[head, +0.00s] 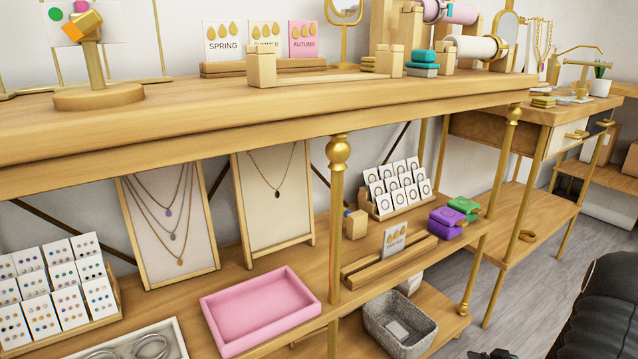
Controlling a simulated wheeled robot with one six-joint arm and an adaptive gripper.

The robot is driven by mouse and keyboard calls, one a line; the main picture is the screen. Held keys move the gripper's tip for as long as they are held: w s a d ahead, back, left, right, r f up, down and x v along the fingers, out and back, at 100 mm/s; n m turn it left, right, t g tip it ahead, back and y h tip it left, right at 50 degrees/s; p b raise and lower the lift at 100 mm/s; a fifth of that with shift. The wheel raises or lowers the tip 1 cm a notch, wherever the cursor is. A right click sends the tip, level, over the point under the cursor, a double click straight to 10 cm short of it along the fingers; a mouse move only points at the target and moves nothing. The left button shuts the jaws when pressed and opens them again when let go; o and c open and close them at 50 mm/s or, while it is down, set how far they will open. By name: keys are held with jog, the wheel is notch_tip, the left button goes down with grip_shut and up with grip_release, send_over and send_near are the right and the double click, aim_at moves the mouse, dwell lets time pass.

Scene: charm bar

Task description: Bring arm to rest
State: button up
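My gripper does not show clearly anywhere in the head view, and I see nothing held. A dark, ribbed, rounded shape (612,310) fills the lower right edge; I cannot tell if it is furniture or part of my arm. Small dark pieces (492,354) show at the bottom edge beside the floor, too cut off to identify.
A long wooden display unit has a top shelf (200,125) with signs and stands. Its lower shelf holds a pink tray (260,312), necklace boards (168,220), earring cards (55,290) and purple boxes (446,222). A grey basket (400,325) sits below. Grey floor (545,285) is open at right.

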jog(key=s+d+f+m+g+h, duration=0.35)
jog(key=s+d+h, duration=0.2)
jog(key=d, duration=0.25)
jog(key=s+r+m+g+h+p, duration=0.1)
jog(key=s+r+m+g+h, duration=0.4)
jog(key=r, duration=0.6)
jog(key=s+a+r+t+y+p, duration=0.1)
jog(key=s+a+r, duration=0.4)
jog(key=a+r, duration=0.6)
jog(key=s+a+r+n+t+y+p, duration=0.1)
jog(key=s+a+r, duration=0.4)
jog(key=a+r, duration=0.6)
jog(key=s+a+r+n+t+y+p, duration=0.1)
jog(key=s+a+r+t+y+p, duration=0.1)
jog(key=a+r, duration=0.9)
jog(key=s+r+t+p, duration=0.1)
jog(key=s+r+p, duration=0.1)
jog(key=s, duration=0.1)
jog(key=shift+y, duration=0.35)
